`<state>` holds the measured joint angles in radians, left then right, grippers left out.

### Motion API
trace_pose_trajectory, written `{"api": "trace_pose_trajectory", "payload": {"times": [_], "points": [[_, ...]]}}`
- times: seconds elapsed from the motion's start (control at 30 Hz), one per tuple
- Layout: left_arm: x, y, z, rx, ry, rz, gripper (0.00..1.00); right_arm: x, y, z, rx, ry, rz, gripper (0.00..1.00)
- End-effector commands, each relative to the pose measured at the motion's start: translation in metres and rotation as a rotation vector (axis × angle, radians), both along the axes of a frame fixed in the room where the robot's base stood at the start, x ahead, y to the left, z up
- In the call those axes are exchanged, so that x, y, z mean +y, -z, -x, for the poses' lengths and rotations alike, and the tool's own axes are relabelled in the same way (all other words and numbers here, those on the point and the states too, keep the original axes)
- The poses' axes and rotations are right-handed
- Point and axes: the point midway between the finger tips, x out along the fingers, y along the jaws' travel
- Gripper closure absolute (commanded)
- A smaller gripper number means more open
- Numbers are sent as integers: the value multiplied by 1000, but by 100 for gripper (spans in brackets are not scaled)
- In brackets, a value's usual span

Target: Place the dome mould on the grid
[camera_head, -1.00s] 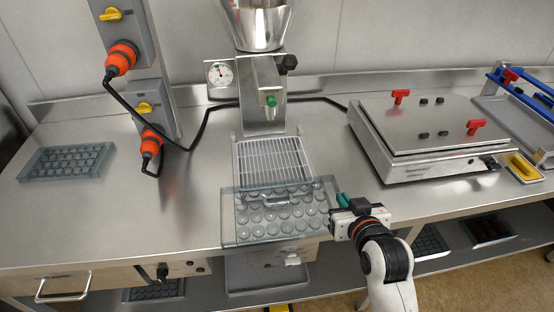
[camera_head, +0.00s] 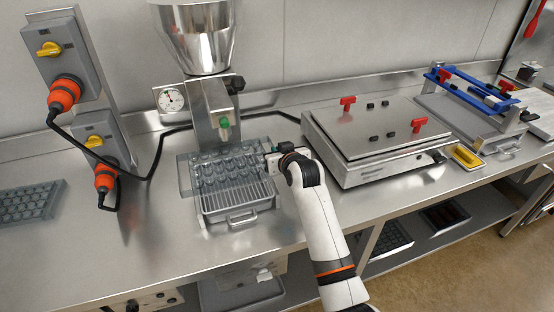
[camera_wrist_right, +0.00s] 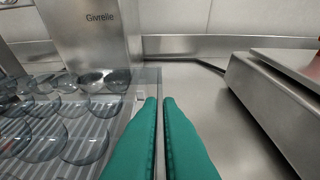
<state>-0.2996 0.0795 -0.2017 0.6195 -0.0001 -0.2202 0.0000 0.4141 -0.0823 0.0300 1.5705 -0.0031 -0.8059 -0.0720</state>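The clear dome mould (camera_head: 222,166), a tray with rows of round cavities, is over the back part of the wire grid (camera_head: 238,201) below the machine's spout. The grid's front bars show uncovered. I cannot tell whether the mould touches the grid or hangs just above it. My right gripper (camera_head: 270,163) is at the mould's right edge. In the right wrist view, its green fingers (camera_wrist_right: 160,102) are close together at the right wall of the mould (camera_wrist_right: 65,125), and seem shut on it. Grid bars show through the mould. My left gripper is not in view.
The tempering machine with its steel bowl (camera_head: 196,38) and spout stands behind the grid. A flat steel machine with red knobs (camera_head: 372,127) is to the right. Another mould (camera_head: 30,203) lies at far left. Orange plugs (camera_head: 64,95) and a black cable are left of the machine.

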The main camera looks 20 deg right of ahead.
Motion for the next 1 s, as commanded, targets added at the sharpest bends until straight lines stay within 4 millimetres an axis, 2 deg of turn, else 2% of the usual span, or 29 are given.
{"api": "trace_pose_trajectory", "payload": {"times": [0.07,0.3,0.57,0.6,0.7,1.0], "points": [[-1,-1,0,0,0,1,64,0,0,-4,-2,0,-2,100],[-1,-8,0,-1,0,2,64,1,30,-4,2,0,-3,100],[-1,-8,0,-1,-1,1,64,0,34,-4,-3,1,-2,100],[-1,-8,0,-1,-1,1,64,0,36,-3,0,0,0,91],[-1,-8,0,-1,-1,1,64,0,36,-3,0,0,0,74],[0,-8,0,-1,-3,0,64,0,35,-3,0,0,0,74]]}}
